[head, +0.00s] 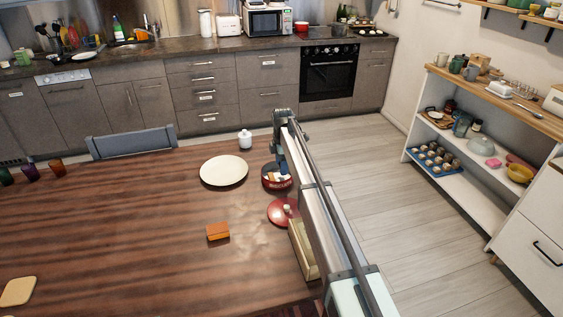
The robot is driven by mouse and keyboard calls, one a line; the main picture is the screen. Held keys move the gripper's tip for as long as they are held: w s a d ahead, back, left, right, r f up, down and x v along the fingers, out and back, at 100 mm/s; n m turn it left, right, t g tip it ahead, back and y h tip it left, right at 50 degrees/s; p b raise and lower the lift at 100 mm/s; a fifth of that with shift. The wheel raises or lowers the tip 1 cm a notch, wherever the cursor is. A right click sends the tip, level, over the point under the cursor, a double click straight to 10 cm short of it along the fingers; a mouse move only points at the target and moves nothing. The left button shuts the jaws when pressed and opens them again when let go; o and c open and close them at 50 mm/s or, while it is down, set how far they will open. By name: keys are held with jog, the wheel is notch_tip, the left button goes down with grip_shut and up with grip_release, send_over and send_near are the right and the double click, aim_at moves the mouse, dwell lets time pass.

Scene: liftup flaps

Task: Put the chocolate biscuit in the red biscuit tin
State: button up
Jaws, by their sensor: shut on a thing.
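The red biscuit tin (277,184) stands open on the wooden table, right of the white plate. Small pale and orange-brown shapes show inside its rim. My gripper (275,167) points down at the tin, at its opening. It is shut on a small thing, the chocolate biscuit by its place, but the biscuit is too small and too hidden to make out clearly. I cannot tell whether the biscuit touches the tin's inside. A round red lid (281,214) with a pale knob lies on the table in front of the tin, partly behind my arm.
A white plate (224,170) and a small white lidded jar (245,139) stand left of the tin. An orange box (218,231) lies nearer. A pale box (302,250) sits beside my arm at the table's right edge. The table's middle left is clear.

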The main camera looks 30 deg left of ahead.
jog(key=o, duration=1.1)
jog(key=shift+r, duration=0.15)
jog(key=shift+r, duration=3.85)
